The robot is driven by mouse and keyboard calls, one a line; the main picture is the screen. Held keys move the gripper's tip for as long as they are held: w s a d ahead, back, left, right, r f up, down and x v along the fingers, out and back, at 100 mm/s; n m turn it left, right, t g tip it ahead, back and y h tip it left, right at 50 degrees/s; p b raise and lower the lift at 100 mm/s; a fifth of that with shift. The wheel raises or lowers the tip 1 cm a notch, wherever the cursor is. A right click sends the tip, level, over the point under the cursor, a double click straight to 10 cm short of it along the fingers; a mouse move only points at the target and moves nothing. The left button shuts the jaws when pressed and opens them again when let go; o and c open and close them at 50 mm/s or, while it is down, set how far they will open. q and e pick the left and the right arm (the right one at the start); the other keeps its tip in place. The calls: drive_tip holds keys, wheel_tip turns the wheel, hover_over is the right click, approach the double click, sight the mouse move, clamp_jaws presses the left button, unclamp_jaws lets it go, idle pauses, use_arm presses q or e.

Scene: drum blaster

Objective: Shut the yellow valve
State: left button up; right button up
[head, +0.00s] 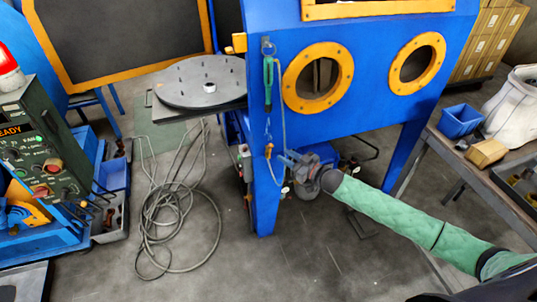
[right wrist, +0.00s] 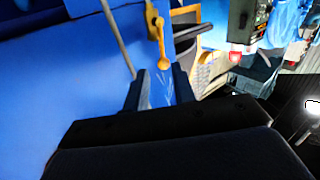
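The yellow valve (head: 268,150) is a small yellow lever on the front left leg of the blue cabinet, below a hanging green-handled tool. In the right wrist view the yellow valve (right wrist: 158,28) points down, with its lower end just beyond and above the gap between my fingers. My right gripper (head: 286,158), on the green-sleeved arm, is close to the valve, on its right side. In the right wrist view my right gripper (right wrist: 159,90) has its two dark fingers apart with nothing between them. Contact with the valve does not show. My left gripper is in no view.
The blue cabinet (head: 350,125) with two orange-ringed ports stands over my right gripper. A grey hose (head: 165,215) lies coiled on the floor. A workbench (head: 455,150) with a blue bin is at right. A green control box (head: 45,140) stands at left.

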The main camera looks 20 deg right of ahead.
sight(271, 145)
drive_tip(key=shift+y, duration=0.3)
drive_tip(key=x, duration=0.2)
drive_tip(key=r+p+x, duration=0.1)
drive_tip(key=x, duration=0.3)
drive_tip(key=shift+w+a+r+p, duration=0.25)
drive_tip(key=shift+p, duration=0.15)
drive_tip(key=shift+w+a+f, duration=0.1)
drive_tip(key=shift+w+a, duration=0.2)
drive_tip(key=shift+w, duration=0.15)
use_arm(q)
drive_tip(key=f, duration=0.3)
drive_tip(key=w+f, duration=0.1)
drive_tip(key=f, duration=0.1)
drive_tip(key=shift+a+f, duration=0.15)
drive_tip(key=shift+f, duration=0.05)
use_arm(e)
drive_tip(key=shift+c, duration=0.5)
clamp_jaws()
